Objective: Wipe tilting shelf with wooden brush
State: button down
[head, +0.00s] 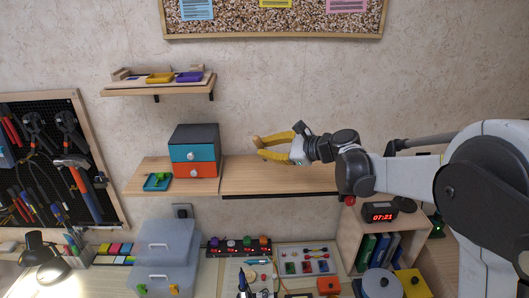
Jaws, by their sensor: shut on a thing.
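My gripper (265,148), with yellow fingers, reaches in from the right over the wooden shelf (270,180). This shelf appears to be the tilting one; a dark strip runs under its front edge. I cannot tell its tilt from this view. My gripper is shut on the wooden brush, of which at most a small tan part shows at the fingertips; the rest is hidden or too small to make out. The fingers are close to the wall, above the rear part of the shelf. I cannot tell whether the brush touches the board.
Left of the shelf, a blue and orange drawer box (194,153) and a teal tray (157,182) stand on an adjoining board. A small upper shelf (150,90) holds trays. A clock (380,214) sits on a cubby below my arm. The shelf's visible top is clear.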

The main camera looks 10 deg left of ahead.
jog(key=shift+r+p, duration=0.85)
jog(key=shift+r, duration=0.95)
